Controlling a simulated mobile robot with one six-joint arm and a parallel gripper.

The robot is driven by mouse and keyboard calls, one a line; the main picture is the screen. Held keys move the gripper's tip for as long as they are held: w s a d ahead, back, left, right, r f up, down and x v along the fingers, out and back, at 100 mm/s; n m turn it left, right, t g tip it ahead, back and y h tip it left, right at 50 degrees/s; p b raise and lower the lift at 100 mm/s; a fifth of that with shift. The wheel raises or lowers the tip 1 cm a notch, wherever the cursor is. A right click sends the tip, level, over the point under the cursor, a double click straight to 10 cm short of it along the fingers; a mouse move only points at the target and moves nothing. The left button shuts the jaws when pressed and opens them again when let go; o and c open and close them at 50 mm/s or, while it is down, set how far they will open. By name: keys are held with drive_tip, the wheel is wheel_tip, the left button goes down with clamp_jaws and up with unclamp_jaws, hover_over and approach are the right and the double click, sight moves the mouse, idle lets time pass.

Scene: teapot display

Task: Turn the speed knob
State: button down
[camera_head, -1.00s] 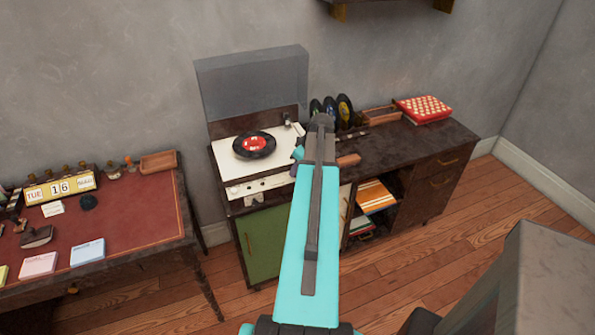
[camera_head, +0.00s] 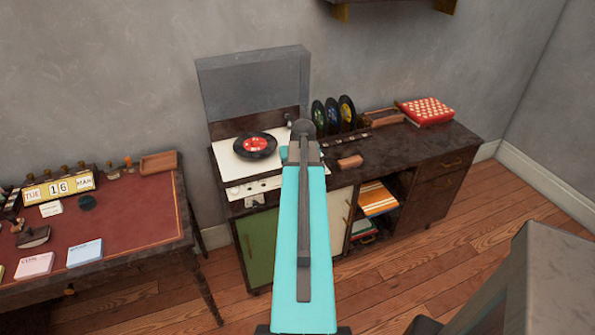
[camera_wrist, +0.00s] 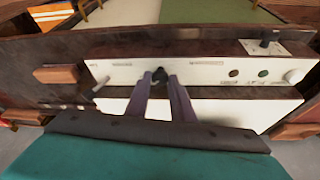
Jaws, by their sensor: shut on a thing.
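The record player (camera_head: 232,166) stands on the dark cabinet, with its smoky lid raised and a black record with a red label on it. In the wrist view its pale control panel (camera_wrist: 205,73) crosses the picture. The dark speed knob (camera_wrist: 160,73) sits in the panel's middle; its lettering is too small to read. My gripper (camera_wrist: 161,80) is shut on this knob, one finger on each side. In the head view my arm hides the gripper and the knob.
More small controls sit along the panel, including a pale round knob (camera_wrist: 293,76). A wooden block (camera_head: 350,162) lies on the cabinet top to the right. Upright records (camera_head: 347,112) and a red patterned box (camera_head: 425,110) are farther right. A red-topped desk (camera_head: 130,215) stands left.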

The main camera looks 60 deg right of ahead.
drive_tip(key=shift+m, duration=0.5)
drive_tip(key=c, duration=1.5)
unclamp_jaws()
drive_tip(key=shift+c, duration=0.2)
drive_tip(key=shift+a+r, duration=0.1)
drive_tip(key=b+v, duration=0.2)
drive_tip(key=v, duration=1.1)
drive_tip(key=shift+a+r, duration=0.15)
drive_tip(key=shift+r, duration=0.15)
